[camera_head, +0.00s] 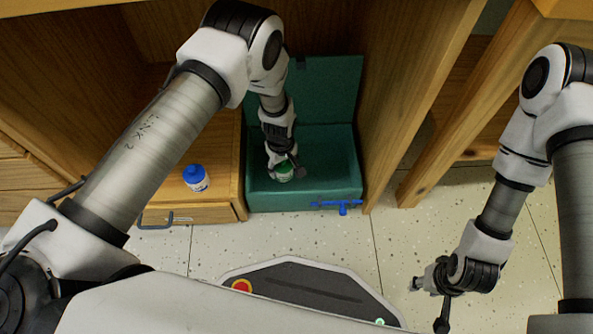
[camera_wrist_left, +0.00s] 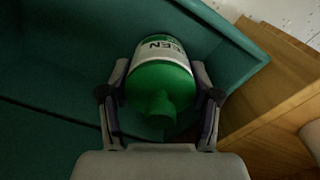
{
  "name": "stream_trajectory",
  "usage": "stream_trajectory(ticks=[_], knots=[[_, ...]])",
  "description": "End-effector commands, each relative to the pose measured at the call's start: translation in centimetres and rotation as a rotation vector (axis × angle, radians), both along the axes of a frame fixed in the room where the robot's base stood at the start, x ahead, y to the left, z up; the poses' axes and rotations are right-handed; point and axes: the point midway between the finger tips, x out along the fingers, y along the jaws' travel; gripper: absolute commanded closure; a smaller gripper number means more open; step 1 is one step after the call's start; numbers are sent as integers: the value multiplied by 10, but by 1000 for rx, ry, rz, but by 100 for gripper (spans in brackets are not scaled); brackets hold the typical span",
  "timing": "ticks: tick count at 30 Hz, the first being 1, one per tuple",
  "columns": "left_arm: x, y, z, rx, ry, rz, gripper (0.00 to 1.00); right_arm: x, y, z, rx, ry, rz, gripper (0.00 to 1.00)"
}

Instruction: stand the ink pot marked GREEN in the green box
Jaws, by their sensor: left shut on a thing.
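The ink pot marked GREEN has a green cap and a white label; part of the word, "EEN", reads in the left wrist view (camera_wrist_left: 160,85). My left gripper (camera_head: 285,171) is shut on this green pot (camera_head: 284,177), with a finger on either side of it, in the left wrist view. The green box (camera_head: 344,184) stands open with its lid raised at the back. The pot is within the box's outline, near its left side; I cannot tell whether it touches the floor of the box. My right gripper (camera_head: 428,304) is open and empty above the floor at the right.
A blue-capped pot (camera_head: 195,178) with a white label stands on the wooden drawer unit (camera_head: 222,190) left of the box. A blue latch-like part (camera_head: 339,206) is at the box's front. Wooden panels (camera_head: 407,100) close in on the box's right.

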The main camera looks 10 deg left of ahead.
Motion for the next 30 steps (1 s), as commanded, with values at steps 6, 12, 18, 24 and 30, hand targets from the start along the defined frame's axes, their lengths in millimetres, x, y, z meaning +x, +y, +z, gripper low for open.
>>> stream_trajectory(ticks=[6,12,18,24,30], knots=[[0,0,-47,0,0,-2,86,0,0,-29,0,1,-1,60],[-1,-1,-86,0,1,-1,86,1,-1,-52,-1,-3,-6,60],[0,-1,-89,0,-1,-2,93,1,-1,-51,-1,-4,-8,60],[0,-1,-93,0,0,-2,94,2,-1,-56,-1,-5,-8,60],[0,-1,-92,0,0,-2,13,2,-1,-55,-1,-4,-8,60]])
